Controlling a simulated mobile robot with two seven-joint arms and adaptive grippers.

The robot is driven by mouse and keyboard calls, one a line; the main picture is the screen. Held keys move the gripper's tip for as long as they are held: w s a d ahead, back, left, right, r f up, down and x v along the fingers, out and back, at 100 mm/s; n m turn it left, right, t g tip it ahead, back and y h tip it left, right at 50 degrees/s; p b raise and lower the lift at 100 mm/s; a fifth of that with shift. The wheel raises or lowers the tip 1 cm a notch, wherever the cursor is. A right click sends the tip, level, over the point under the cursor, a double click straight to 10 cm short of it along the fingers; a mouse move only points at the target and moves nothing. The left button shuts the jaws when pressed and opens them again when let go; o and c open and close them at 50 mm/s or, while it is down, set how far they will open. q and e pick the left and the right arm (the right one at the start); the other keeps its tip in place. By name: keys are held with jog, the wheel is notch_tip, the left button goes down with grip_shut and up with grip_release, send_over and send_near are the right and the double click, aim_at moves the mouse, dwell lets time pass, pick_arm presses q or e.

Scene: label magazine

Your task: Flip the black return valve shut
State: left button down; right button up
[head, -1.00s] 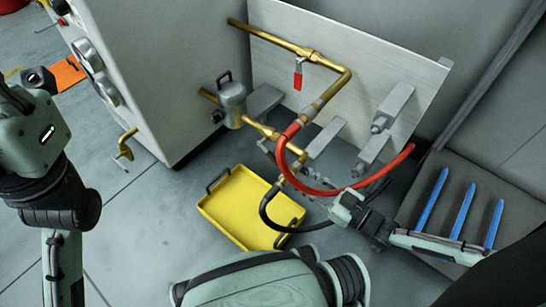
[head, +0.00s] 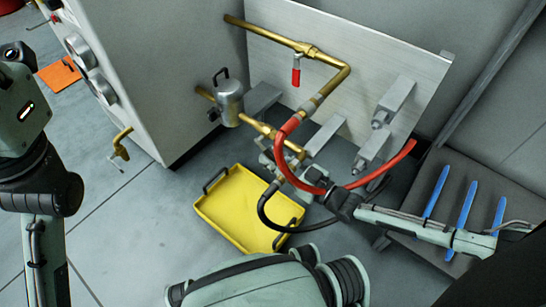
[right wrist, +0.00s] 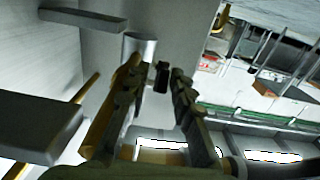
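My right gripper (head: 283,168) reaches in from the right in the head view, beside the lower brass pipe (head: 257,126) and under the red hose. In the right wrist view its two fingers (right wrist: 156,72) are apart with space between them. A small black part (right wrist: 162,77) shows in the gap near the fingertips; I cannot tell whether it is the return valve's lever or touches a finger. In the head view the black valve lever is not clear, with the gripper and hose crowding that spot. My left arm stands at the left edge; its fingers are not visible.
A red-handled valve (head: 296,76) hangs on the upper brass pipe. A metal pot (head: 229,103) sits left of the gripper. A red hose (head: 383,166) and black hose (head: 272,222) loop around my gripper. A yellow tray (head: 228,222) lies on the floor below.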

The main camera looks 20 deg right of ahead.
grip_shut()
jog(key=shift+w+f+t+y, duration=0.3)
jog(key=shift+f+t+y, duration=0.1)
jog(key=shift+t, duration=0.2)
jog(key=shift+w+a+f+t+y, duration=0.1)
jog(key=shift+w+f+t+y, duration=0.15)
jog(key=shift+t, duration=0.25)
jog(key=shift+w+a+f+t+y, duration=0.1)
jog(key=shift+w+t+y, duration=0.05)
jog(key=shift+t+y, duration=0.3)
jog(key=shift+a+t, duration=0.1)
jog(key=shift+t, duration=0.15)
jog(key=shift+o, duration=1.2)
grip_release()
jog(key=shift+s+f, duration=0.1)
